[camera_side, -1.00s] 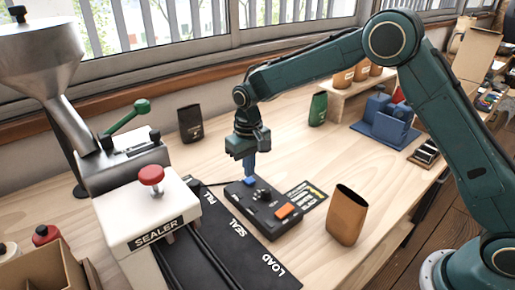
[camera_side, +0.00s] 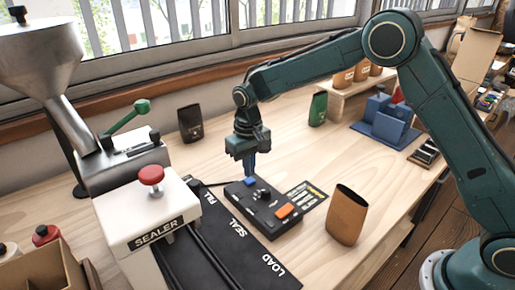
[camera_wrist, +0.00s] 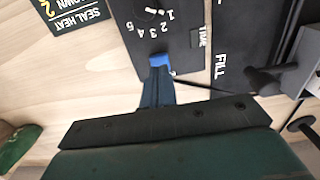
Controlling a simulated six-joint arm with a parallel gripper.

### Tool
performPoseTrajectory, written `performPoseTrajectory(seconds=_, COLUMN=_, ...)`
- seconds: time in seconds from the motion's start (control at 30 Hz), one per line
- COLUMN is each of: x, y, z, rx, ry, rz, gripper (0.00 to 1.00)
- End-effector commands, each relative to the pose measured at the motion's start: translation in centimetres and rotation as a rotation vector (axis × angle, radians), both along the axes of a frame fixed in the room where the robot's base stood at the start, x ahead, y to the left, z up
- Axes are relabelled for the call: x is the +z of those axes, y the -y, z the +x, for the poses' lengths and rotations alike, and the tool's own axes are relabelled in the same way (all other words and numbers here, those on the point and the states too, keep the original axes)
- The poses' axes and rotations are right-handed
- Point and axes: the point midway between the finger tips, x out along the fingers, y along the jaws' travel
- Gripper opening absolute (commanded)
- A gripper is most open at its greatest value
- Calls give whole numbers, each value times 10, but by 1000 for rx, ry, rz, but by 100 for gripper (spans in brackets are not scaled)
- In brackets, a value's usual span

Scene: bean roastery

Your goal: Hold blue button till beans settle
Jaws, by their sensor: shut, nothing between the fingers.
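The blue button (camera_side: 250,181) sits at the far left corner of a black control box (camera_side: 262,208) with a dial and an orange button. My gripper (camera_side: 249,172) points straight down over the blue button, its blue fingers shut with nothing between them. The fingertips are at or just above the button; I cannot tell whether it is pressed. In the wrist view the button (camera_wrist: 160,60) shows as a bright blue patch at the end of my darker fingers, which partly hide it. No beans are visible. A metal hopper (camera_side: 40,62) stands at the left.
A white sealer (camera_side: 145,212) with a red knob stands left of the box, beside a black FILL/SEAL/LOAD strip (camera_side: 235,255). An open-topped brown bag (camera_side: 346,216) stands right of the box. Dark (camera_side: 190,124) and green (camera_side: 317,109) bags stand behind. The wood between is clear.

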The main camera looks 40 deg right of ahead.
Motion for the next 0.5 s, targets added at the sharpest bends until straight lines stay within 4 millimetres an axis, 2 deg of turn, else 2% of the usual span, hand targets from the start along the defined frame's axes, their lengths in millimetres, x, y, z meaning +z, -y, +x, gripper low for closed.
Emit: performPoseTrajectory(seconds=0.5, x=-11, y=0, z=0, rx=0, ry=-1, rz=0, gripper=0)
